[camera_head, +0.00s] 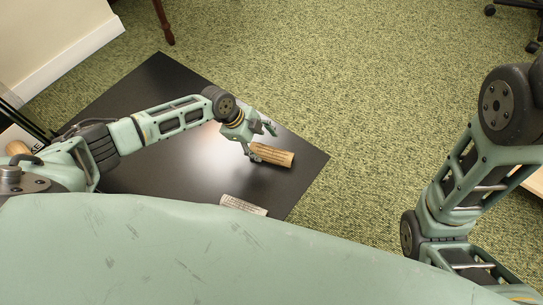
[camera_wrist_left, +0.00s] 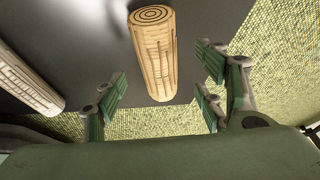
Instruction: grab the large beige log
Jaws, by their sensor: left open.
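A beige log (camera_head: 273,155) with ring marks on its end lies on its side on the black mat, near the mat's right edge. My left gripper (camera_head: 264,143) is open right at the log. In the left wrist view the log (camera_wrist_left: 153,58) lies between the open fingers of the gripper (camera_wrist_left: 162,78), with gaps on both sides. It looks untouched. A paler, whitish log (camera_head: 243,205) lies nearer my body, partly hidden by it. It also shows at the left of the left wrist view (camera_wrist_left: 27,82). My right gripper is out of view.
The black mat (camera_head: 160,80) lies on green carpet (camera_head: 330,70), which is open to the right and behind. A wooden furniture leg (camera_head: 164,22) stands behind the mat, near the wall (camera_head: 50,25). Chair casters (camera_head: 490,10) show at the top right.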

